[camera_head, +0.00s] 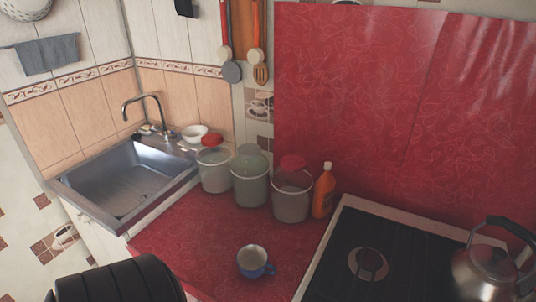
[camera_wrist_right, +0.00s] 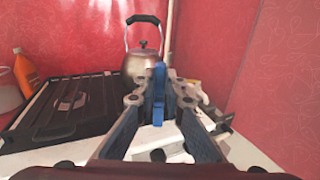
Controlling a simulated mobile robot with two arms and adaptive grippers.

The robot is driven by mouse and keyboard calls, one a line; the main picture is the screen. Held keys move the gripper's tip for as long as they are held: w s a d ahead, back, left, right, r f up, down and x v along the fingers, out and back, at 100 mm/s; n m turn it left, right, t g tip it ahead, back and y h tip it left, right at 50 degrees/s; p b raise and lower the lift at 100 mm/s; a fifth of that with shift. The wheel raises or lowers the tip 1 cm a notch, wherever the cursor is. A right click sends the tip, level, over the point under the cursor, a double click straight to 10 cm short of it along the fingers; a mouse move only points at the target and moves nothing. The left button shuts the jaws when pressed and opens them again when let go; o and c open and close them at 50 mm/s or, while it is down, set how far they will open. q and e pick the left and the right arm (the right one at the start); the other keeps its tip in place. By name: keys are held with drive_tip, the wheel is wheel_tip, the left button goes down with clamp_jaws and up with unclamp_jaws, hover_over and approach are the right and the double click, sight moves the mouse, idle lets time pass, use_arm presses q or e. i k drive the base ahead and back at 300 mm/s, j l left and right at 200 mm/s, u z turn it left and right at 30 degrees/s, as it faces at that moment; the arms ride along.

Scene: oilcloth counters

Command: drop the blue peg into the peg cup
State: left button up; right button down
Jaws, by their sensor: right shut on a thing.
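In the right wrist view, the blue peg (camera_wrist_right: 159,95) stands upright between the fingers of my right gripper (camera_wrist_right: 159,82), which is shut on it. The peg's lower end is above a white surface; I cannot tell how far above. In the head view, a blue cup with a pale inside (camera_head: 252,261) stands upright on the red oilcloth counter (camera_head: 198,234), left of the stove. It is the only small cup I see there, and no peg shows in it. My right gripper is out of the head view. My left gripper is in neither view.
Three buckets (camera_head: 250,180) and an orange bottle (camera_head: 323,191) stand behind the cup. The stove (camera_head: 400,265) carries a kettle (camera_head: 486,270), also in the wrist view (camera_wrist_right: 141,62). A sink (camera_head: 125,183) is at left. Oilcloth around the cup is clear.

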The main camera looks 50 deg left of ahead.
sight(257, 265)
drive_tip(key=u, duration=1.75)
